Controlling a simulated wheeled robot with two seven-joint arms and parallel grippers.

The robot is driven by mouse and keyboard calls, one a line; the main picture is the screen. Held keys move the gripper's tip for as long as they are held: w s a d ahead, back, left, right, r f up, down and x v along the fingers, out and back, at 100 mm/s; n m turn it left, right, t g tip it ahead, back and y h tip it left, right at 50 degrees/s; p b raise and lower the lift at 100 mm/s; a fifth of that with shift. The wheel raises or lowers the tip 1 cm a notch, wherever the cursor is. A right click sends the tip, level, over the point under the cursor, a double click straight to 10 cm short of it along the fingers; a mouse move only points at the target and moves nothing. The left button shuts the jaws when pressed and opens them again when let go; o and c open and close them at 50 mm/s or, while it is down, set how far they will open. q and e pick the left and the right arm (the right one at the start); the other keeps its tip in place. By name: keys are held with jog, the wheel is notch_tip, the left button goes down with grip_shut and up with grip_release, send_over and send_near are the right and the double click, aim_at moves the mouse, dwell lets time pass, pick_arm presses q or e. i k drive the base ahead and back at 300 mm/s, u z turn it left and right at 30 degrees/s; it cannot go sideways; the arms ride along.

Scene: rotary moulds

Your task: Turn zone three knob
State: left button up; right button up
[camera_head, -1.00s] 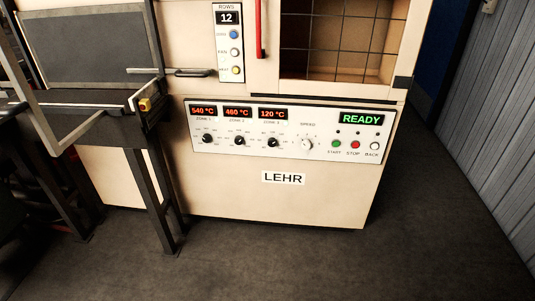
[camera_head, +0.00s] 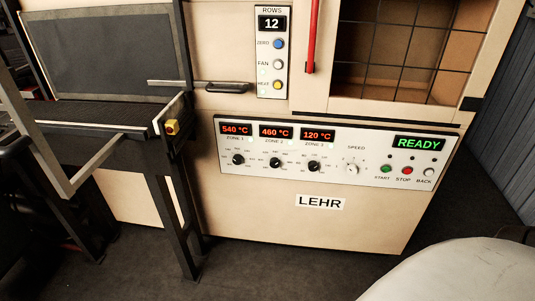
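The zone three knob (camera_head: 313,166) is a small black knob with a white mark on the white control panel (camera_head: 240,178) of the LEHR machine. The display above it (camera_head: 318,135) reads 120 °C. The zone one knob (camera_head: 238,159) and zone two knob (camera_head: 275,163) are to its left, under displays reading 540 °C and 460 °C. The speed knob (camera_head: 352,169) is white and sits to its right. Neither of my grippers shows in the head view. A pale rounded shape, seemingly part of me, fills the bottom right corner.
Green start (camera_head: 386,168), red stop (camera_head: 407,170) and white back (camera_head: 429,172) buttons sit right of the knobs, under a READY display (camera_head: 418,143). A dark metal frame (camera_head: 170,190) stands at the left. The floor before the machine is clear at lower middle.

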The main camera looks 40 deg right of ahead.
aim_at(313, 166)
jog(key=z, duration=0.3)
jog(key=i, duration=1.1)
jog(key=z, duration=0.85)
